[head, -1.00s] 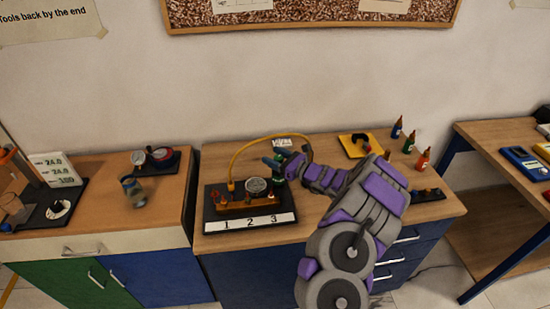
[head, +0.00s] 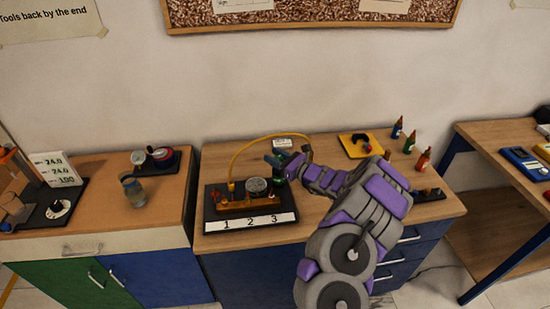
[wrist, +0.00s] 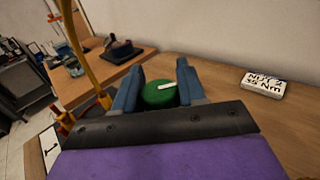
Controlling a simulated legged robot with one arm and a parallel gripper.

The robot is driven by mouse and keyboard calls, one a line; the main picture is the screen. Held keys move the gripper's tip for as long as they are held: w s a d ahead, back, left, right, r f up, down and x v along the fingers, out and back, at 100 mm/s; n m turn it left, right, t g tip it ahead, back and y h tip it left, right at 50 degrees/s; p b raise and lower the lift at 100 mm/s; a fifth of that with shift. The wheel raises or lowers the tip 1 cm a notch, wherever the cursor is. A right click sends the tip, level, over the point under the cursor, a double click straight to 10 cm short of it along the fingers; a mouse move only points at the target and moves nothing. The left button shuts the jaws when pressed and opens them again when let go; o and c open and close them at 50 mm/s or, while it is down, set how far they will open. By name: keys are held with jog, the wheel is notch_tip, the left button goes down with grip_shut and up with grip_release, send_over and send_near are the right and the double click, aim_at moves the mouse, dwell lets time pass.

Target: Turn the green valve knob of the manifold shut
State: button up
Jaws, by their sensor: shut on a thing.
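The green valve knob (wrist: 158,95) sits between the two blue fingers of my gripper (wrist: 158,88) in the wrist view. It is round, with a white mark on its top pointing to the right. My gripper is shut on it. In the head view my gripper (head: 280,162) reaches to the right end of the manifold (head: 238,205), and the fingers and wrist mostly hide the knob. The manifold is a brass-coloured bar on a dark base, with a round gauge (head: 257,186) and a plate reading 1 2 3.
A yellow hose (head: 255,142) arches over the manifold; it also rises left of my gripper in the wrist view (wrist: 85,50). A white label block (wrist: 262,84) lies to the right. A yellow tray (head: 360,146) and several small bottles (head: 409,143) stand farther right.

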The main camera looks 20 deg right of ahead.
jog(key=shift+r+h, duration=0.1)
jog(key=shift+h, duration=0.2)
jog(key=shift+d+m+t+h+b, duration=0.1)
jog(key=shift+m+t+h+b, duration=0.7)
jog(key=shift+m+h+b, duration=0.3)
jog(key=shift+m+h, duration=0.4)
jog(key=shift+h, duration=0.2)
jog(key=shift+w+d+r+m+h+p, duration=0.1)
jog(key=shift+m+h+p, duration=0.2)
jog(key=shift+h, duration=0.3)
jog(key=m+h+p, duration=0.1)
jog(key=p, duration=0.1)
jog(key=m+h+p, duration=0.1)
jog(key=h+p, duration=0.1)
jog(key=shift+d+r+t, duration=0.1)
jog(key=shift+r+t, duration=0.1)
jog(key=shift+t, duration=0.1)
jog(key=m+h+p, duration=0.2)
jog(key=h+p, duration=0.1)
jog(key=p, duration=0.1)
jog(key=shift+d+f, duration=0.1)
jog(key=shift+d, duration=0.05)
jog(key=shift+d+f+m+h+p, duration=0.15)
jog(key=shift+m+h+p, duration=0.35)
jog(key=shift+h+p, duration=0.45)
jog(key=shift+m+g+h, duration=0.7)
jog(key=shift+h, duration=0.35)
jog(key=shift+d+m+h, duration=0.15)
jog(key=shift+m+h, duration=0.15)
jog(key=shift+h, duration=0.1)
